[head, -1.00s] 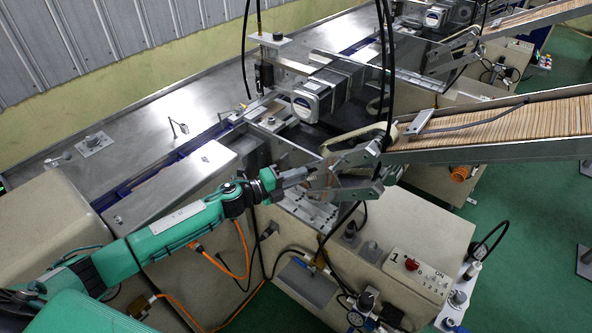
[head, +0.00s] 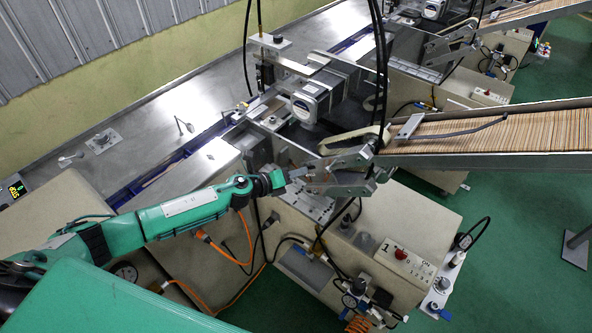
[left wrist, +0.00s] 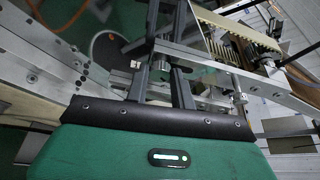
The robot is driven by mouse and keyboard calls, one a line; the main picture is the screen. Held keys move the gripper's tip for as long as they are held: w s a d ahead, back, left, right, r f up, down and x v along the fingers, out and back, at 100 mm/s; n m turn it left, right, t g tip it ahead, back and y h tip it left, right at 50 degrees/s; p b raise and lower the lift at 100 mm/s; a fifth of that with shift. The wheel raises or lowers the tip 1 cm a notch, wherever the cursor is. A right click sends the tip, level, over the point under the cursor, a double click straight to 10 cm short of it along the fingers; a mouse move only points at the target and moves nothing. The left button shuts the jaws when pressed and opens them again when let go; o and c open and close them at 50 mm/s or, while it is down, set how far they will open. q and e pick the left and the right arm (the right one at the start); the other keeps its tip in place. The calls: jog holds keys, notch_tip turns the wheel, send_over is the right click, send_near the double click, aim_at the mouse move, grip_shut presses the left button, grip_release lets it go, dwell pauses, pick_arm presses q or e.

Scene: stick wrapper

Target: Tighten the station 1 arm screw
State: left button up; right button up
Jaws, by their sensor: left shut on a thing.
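My left gripper (head: 297,173) reaches in from the left to the metal arm bracket (head: 350,165) of the station marked 1. In the left wrist view its two dark fingers (left wrist: 160,68) are shut on a small round metal part between them, which looks like the arm screw (left wrist: 161,51). In the head view the screw is too small and too covered by the gripper and bracket to tell apart. How tight it is cannot be seen. My right gripper is in neither view.
A sloping chute (head: 490,158) full of wooden sticks rises right of the bracket. Black cables hang in front of the machine. A control box (head: 408,258) with a red knob sits below right. Hoses and gauges hang at the front. Green floor lies open at right.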

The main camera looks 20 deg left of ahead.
pick_arm(q)
jog(key=shift+f, duration=0.1)
jog(key=o, duration=1)
jog(key=shift+s, duration=0.1)
jog(key=shift+b+v, duration=2.4)
jog(key=shift+v, duration=4.45)
